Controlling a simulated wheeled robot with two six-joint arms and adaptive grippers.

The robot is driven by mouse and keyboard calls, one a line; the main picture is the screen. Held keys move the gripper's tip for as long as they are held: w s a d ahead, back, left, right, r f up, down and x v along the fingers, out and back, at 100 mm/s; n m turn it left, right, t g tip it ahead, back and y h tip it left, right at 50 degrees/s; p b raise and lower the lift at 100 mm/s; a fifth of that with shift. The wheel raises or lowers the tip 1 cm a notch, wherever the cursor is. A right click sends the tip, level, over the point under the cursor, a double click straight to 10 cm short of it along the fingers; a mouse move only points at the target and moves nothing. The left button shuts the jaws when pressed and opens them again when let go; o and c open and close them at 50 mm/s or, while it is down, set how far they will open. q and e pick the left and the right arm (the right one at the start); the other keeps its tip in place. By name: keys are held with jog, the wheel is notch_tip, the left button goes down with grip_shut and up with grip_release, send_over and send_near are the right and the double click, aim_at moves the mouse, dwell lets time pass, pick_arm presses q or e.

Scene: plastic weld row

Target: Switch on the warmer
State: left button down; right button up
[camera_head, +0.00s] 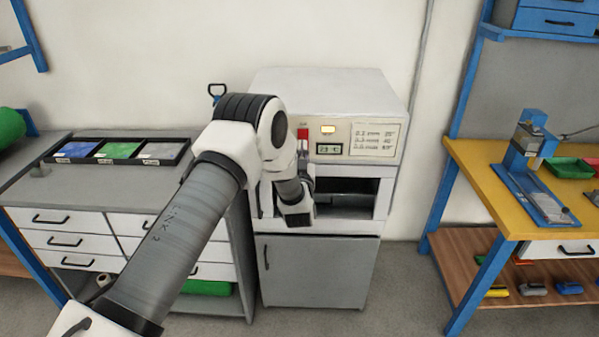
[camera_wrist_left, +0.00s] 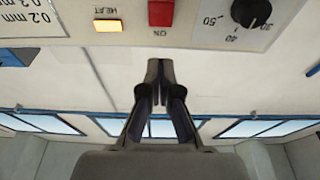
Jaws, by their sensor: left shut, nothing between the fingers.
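The warmer (camera_head: 330,85) is a white box on a grey cabinet, with an open dark bay below its front panel. A red switch (camera_head: 303,133) is on that panel, beside a lit amber lamp (camera_head: 328,129). In the left wrist view the picture is upside down. It shows the red switch (camera_wrist_left: 160,12) marked ON, the glowing lamp (camera_wrist_left: 108,25) and a black dial (camera_wrist_left: 252,12). My left gripper (camera_wrist_left: 160,66) is shut and empty, its fingertips in line with the switch but apart from it in the picture.
A drawer cabinet (camera_head: 65,219) with a tray of coloured granules (camera_head: 136,147) stands left of the warmer. A yellow-topped workbench (camera_head: 480,160) with a blue press (camera_head: 525,145) stands on the right. Floor is clear between warmer and bench.

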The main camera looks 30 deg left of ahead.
pick_arm(q)
jog(key=s+d+b, duration=0.2)
jog(key=s+d, duration=0.2)
jog(key=s, duration=0.2)
jog(key=s+d+f+m+g+h, duration=0.25)
jog(key=s+f, duration=0.25)
jog(key=f, duration=0.7)
jog(key=s+d+f+m+g+h, duration=0.2)
jog(key=s+d+f+g+h, duration=0.3)
jog(key=f, duration=0.6)
jog(key=s+d+f+g+h, duration=0.1)
jog(key=s+d+f+g, duration=0.1)
jog(key=s, duration=0.7)
jog(key=s+d+f+m+g+h, duration=0.1)
jog(key=s+f+g, duration=0.4)
jog(key=s, duration=0.5)
jog(key=s+d+f+g+h, duration=0.1)
jog(key=s+d+f+g, duration=0.2)
jog(key=s, duration=0.7)
jog(key=shift+d+f, duration=0.25)
jog(key=shift+f, duration=0.05)
pick_arm(e)
jog(key=shift+w+a+f, duration=0.15)
jog(key=shift+w+f, duration=0.1)
jog(key=shift+f, duration=0.35)
jog(key=shift+w+a+f, duration=0.1)
jog(key=shift+w+f, duration=0.15)
jog(key=shift+f, duration=0.35)
pick_arm(q)
jog(key=shift+h, duration=0.25)
